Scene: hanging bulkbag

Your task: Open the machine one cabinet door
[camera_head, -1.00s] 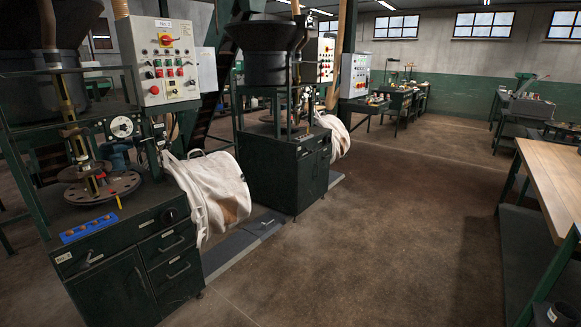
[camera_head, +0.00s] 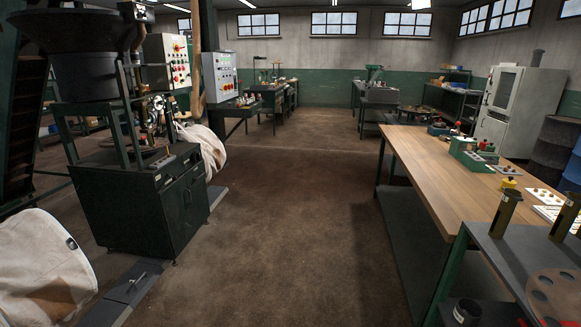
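A dark green machine (camera_head: 140,190) stands at the left, with a drawer and cabinet doors (camera_head: 187,210) in its lower front. The doors look closed. I cannot read a number on this machine, so I cannot tell whether it is machine one. Neither of my grippers shows in the head view.
A white bulk bag (camera_head: 40,265) lies at the lower left beside a grey floor strip (camera_head: 125,290). A wooden workbench (camera_head: 440,180) and a dark table with a round holed plate (camera_head: 555,292) stand at the right. The brown floor (camera_head: 290,220) between them is clear.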

